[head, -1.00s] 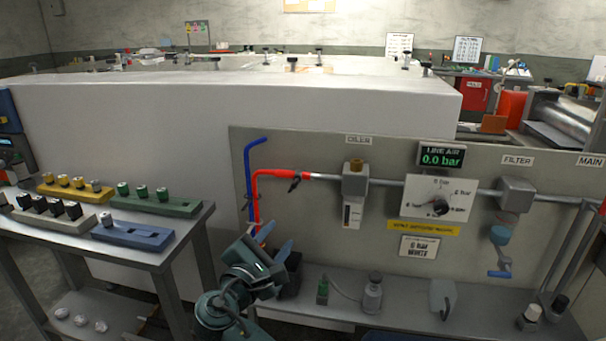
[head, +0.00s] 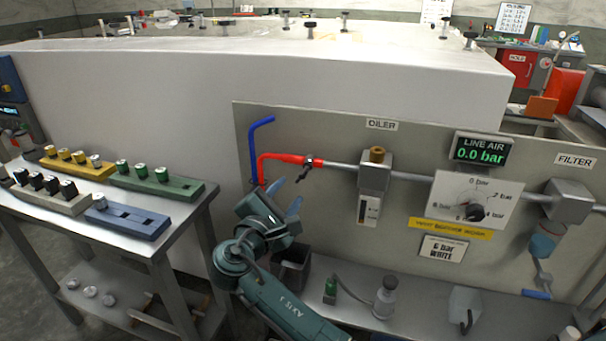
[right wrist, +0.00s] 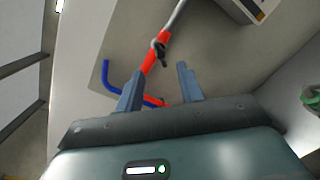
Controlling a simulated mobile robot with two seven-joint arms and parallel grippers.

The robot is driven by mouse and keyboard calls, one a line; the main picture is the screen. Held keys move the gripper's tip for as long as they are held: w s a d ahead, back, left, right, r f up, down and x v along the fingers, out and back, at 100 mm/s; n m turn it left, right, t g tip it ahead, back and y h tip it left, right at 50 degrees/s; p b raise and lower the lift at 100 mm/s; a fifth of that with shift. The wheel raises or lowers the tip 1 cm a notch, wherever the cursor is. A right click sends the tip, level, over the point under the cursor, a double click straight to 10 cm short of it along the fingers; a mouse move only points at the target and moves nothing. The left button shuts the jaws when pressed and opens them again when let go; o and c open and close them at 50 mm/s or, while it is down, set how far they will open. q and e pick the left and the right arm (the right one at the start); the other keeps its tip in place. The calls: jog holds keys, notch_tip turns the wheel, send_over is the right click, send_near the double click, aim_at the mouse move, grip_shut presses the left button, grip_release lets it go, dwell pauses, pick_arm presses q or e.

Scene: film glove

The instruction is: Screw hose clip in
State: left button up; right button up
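The hose clip (head: 306,166) is a small dark fitting with a black screw handle. It sits around the right end of the red hose (head: 277,158), where the hose meets the grey pipe. The clip also shows in the right wrist view (right wrist: 158,52), beyond the fingertips. My right gripper (head: 287,196) is below and left of the clip, apart from it, with its two blue-grey fingers spread. In the right wrist view the gripper (right wrist: 157,88) is open, with the red hose seen between and beyond the fingers. My left gripper is not in view.
A blue hose (head: 250,150) hangs beside the red one. The oiler (head: 374,178), gauge panel (head: 476,200) and filter (head: 568,203) line the board to the right. A dark bin (head: 292,272) stands below my gripper. A side table (head: 190,222) with coloured blocks is at left.

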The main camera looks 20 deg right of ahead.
aim_at(301, 177)
jog(key=x, duration=0.8)
jog(key=shift+w+d, duration=0.15)
jog(key=shift+w, duration=0.05)
grip_shut()
